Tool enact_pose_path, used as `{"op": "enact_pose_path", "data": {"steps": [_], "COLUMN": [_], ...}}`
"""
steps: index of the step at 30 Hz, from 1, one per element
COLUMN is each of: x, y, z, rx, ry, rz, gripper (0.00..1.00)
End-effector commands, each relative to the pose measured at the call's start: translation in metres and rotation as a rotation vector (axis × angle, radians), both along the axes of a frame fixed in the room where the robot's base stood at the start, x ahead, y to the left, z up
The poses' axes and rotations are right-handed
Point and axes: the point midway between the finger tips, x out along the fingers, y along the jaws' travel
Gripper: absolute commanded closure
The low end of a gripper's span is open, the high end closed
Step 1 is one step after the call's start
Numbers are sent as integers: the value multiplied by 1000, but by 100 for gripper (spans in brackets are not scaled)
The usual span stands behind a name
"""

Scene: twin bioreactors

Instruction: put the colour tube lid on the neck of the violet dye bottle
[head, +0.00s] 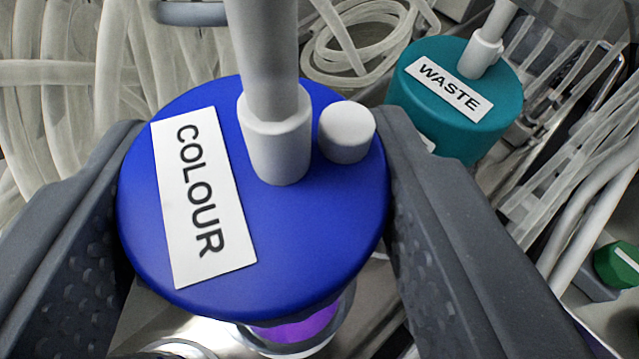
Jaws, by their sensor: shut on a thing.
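The colour tube lid (300,240) is a blue round cap with a white COLOUR label, a thick grey tube rising from a white collar, and a small white plug. My gripper (255,215) is shut on it, one dark finger on its left side and one on its right. Below the lid's front edge, the violet dye bottle (300,328) shows as a pale ring with violet inside. The lid hides most of the bottle and its neck. I cannot tell whether the lid touches the neck.
A teal lid with a WASTE label (475,115) and its own tube stands at the upper right. Coiled pale tubing (365,45) lies behind, and more tubes (50,100) crowd the left. A green cap (618,263) shows at the right edge.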

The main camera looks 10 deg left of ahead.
Motion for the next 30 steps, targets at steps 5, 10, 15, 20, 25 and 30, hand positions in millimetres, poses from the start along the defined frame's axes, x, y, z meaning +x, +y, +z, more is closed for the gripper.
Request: {"op": "enact_pose_path", "data": {"steps": [5,10,15,20,25,30], "x": [-1,0,0,0,0,0], "y": [-1,0,0,0,0,0], "z": [-21,-33,-33,-34,-34,-32], "rx": [-1,-3,-1,-1,-1,-1], "ry": [7,1,0,0,0,0], "rz": [0,0,0,0,0,0], "gripper": [73,81,81,35,30,30]}}
